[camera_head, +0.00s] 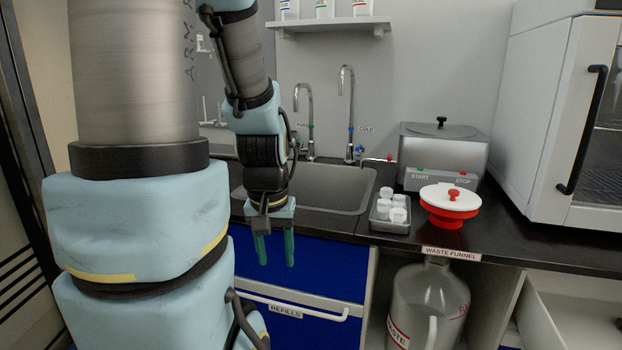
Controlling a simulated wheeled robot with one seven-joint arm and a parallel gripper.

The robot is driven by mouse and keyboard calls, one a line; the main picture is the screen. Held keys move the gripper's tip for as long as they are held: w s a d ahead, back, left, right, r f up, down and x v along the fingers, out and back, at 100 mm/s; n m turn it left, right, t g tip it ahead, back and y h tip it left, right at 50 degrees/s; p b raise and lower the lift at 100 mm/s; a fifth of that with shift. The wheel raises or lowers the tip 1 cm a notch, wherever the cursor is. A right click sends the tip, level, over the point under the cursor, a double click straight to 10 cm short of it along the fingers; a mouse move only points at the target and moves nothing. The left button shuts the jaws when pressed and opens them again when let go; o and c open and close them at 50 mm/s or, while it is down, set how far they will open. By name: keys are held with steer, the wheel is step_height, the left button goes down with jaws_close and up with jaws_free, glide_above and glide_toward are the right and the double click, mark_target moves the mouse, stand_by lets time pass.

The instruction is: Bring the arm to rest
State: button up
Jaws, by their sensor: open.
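My gripper (274,249) points straight down in front of the blue drawer front (315,260). Its two green fingers are apart with nothing between them. My arm comes down from the top of the picture, bent at the wrist, with the black wrist joint in front of the left part of the sink. The gripper's fingertips hang below the counter's front edge, clear of the counter objects to the right.
A sink (335,188) with two taps is behind the gripper. Right of it are a tray (390,227) of white caps, a red and white waste funnel (450,203), a grey START/STOP machine (442,155) and a white cabinet (545,110). A waste bottle (430,300) stands below.

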step_height(320, 180, down, 7)
steer(key=b, duration=0.5)
step_height(320, 180, up, 14)
steer(key=p, duration=1.3)
steer(key=shift+s+f, duration=0.25)
